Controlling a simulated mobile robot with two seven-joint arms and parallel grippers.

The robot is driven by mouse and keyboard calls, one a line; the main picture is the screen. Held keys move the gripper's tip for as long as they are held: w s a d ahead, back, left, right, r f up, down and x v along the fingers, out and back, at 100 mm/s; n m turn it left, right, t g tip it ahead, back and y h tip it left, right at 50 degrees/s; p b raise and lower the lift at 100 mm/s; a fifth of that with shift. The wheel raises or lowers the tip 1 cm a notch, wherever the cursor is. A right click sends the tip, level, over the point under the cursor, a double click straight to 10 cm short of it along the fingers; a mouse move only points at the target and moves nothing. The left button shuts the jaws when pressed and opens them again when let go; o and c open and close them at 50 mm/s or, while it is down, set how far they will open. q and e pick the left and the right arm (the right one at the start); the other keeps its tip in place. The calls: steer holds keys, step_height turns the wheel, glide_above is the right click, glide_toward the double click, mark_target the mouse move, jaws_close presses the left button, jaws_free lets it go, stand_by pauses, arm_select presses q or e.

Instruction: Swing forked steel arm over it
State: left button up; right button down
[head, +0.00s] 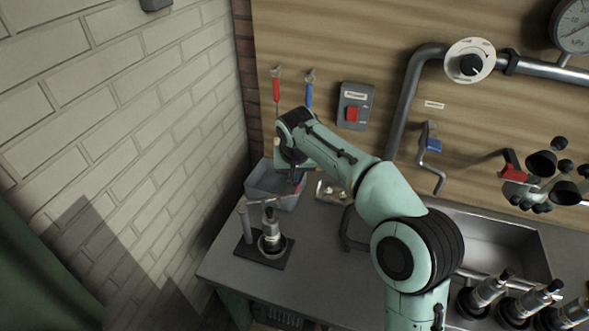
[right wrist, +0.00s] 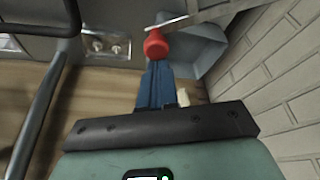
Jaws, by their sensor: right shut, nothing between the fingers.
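On a dark base plate (head: 250,252) at the table's left end stand a thin steel post and an upright steel canister (head: 269,240). A thin steel arm (head: 261,200) runs level from the post, across the canister's top as pictured. I cannot tell whether it is directly above. In the right wrist view the steel arm (right wrist: 205,14) shows close up, with a red knob (right wrist: 155,44) near it. My right gripper (head: 297,178) hangs behind and right of the stand. Its blue fingers (right wrist: 155,80) are shut and empty, with their tips at the knob; contact is unclear. My left gripper is out of view.
A grey-blue bin (head: 259,187) stands behind the stand, close to the brick wall (head: 130,130). A steel plate with round fittings (head: 330,191) lies right of it. A sink (head: 500,240) and several canisters (head: 487,291) are at the right. Tools hang on the back wall.

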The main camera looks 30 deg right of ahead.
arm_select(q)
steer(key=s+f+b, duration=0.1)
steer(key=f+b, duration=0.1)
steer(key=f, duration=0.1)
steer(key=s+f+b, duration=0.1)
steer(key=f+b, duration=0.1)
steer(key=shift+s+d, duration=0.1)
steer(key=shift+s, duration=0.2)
arm_select(e)
steer(key=s+a+m+g+h, duration=0.1)
steer(key=s+a+m, duration=0.1)
steer(key=s+m, duration=0.3)
steer(key=s, duration=0.3)
steer(key=shift+s+a+h, duration=0.15)
steer(key=shift+s+h, duration=0.05)
steer(key=shift+h, duration=0.1)
steer(key=shift+s+a+f, duration=0.1)
steer(key=shift+f, duration=0.05)
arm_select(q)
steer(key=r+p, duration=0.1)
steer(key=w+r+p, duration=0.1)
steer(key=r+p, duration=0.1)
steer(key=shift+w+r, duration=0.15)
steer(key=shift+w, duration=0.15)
arm_select(e)
steer(key=v, duration=1.3)
steer(key=shift+w+r, duration=0.2)
steer(key=shift+r, duration=0.15)
